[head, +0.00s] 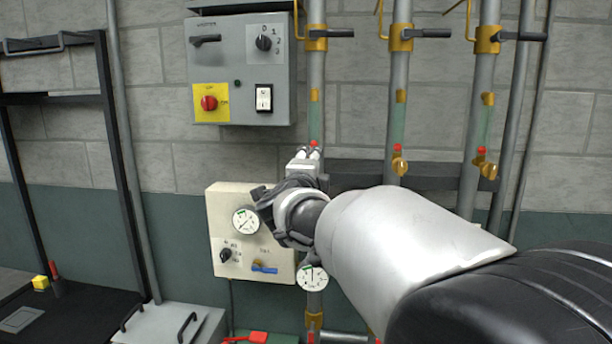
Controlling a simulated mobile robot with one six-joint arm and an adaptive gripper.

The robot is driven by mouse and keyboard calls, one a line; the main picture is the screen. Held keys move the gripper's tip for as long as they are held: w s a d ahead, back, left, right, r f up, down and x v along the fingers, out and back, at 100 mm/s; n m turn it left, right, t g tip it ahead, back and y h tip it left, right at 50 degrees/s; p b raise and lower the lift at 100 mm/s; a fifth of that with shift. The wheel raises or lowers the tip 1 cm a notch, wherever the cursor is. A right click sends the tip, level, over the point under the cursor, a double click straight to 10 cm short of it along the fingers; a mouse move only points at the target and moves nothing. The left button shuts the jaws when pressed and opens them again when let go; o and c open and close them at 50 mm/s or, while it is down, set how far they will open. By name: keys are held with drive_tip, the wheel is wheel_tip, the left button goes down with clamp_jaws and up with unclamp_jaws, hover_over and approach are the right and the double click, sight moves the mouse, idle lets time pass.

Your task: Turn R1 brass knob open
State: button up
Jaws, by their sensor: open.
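Three vertical pipes each carry a red-topped fitting. Brass knobs show on the middle pipe (399,165) and the right pipe (488,170). On the left pipe, only the red top (314,144) shows; any knob below it is hidden behind my gripper. I can read no R1 label. My gripper (308,154) is open, with its fingertips just below that red top, in front of the left pipe. I cannot tell whether the fingers are around a knob or touching it. My wrist and arm hide the lower part of this pipe.
A grey switch box (240,85) hangs on the wall at upper left. A cream panel (224,205) with a gauge and a blue handle is close to my wrist. Black-levered brass valves (401,38) sit higher on the pipes. A black rack (110,150) stands at left.

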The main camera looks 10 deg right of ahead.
drive_tip(key=v, duration=0.9)
drive_tip(key=shift+r, duration=0.1)
drive_tip(key=s+a+f+n+g+y+b, duration=0.2)
drive_tip(key=s+a+f+n+g+y, duration=0.25)
drive_tip(key=s+f+n+y, duration=0.75)
drive_tip(key=s+d+f+n+g+h, duration=0.3)
drive_tip(key=s+f, duration=0.5)
drive_tip(key=s, duration=0.3)
drive_tip(key=s+d+f+n+g+h+b, duration=0.1)
drive_tip(key=s+d+f+n+g+h, duration=0.2)
drive_tip(key=s+f, duration=0.6)
drive_tip(key=s+d+n+g, duration=0.2)
drive_tip(key=s+n, duration=0.1)
drive_tip(key=shift+s+n, duration=0.25)
drive_tip(key=shift+n, duration=0.15)
drive_tip(key=shift+f, duration=0.1)
